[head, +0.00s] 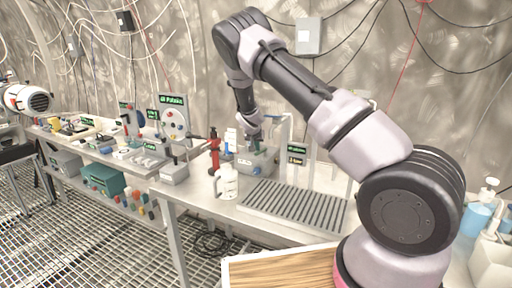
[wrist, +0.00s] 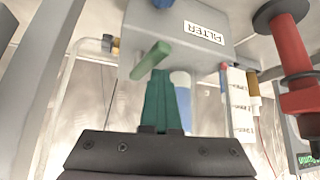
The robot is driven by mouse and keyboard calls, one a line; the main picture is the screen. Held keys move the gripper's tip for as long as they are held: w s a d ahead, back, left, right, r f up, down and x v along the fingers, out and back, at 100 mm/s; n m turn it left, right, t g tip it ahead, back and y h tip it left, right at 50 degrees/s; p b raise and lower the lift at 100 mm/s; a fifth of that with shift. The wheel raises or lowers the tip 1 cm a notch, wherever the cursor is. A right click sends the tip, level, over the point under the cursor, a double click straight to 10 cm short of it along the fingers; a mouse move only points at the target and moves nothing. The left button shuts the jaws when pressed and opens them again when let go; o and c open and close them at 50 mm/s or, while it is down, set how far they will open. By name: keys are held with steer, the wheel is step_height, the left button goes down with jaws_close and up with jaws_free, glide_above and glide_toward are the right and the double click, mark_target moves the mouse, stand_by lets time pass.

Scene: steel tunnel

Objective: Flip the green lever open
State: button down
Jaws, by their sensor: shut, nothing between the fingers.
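The green lever (wrist: 150,60) is a short bar standing out from a grey box labelled FILTER (wrist: 180,35) in the wrist view. In the head view the grey box (head: 256,163) stands on the bench below my gripper, and the lever cannot be told apart from the gripper there. My gripper (wrist: 162,76) has dark green fingers, shut together with nothing between them. The fingertips are right by the lever, overlapping it in the wrist view; I cannot tell whether they touch. In the head view my gripper (head: 256,143) is over the box.
A red fixture (head: 214,152) stands left of the box; it also shows in the wrist view (wrist: 295,60). A ribbed grey mat (head: 295,208) lies to the right, clear. More labelled devices line the left bench.

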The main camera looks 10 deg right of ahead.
mark_target(258, 153)
steer(key=shift+s+d+f, duration=0.1)
steer(key=shift+s+d, duration=0.1)
steer(key=shift+s, duration=0.2)
steer(key=shift+s+d+f, duration=0.1)
steer(key=shift+s+d, duration=0.15)
steer(key=shift+d, duration=0.05)
stand_by(0.4)
steer(key=v, duration=0.3)
steer(key=shift+w+a, duration=0.15)
steer(key=shift+a, duration=0.05)
steer(key=s+a, duration=0.4)
steer(key=s, duration=0.7)
steer(key=shift+a+r, duration=0.25)
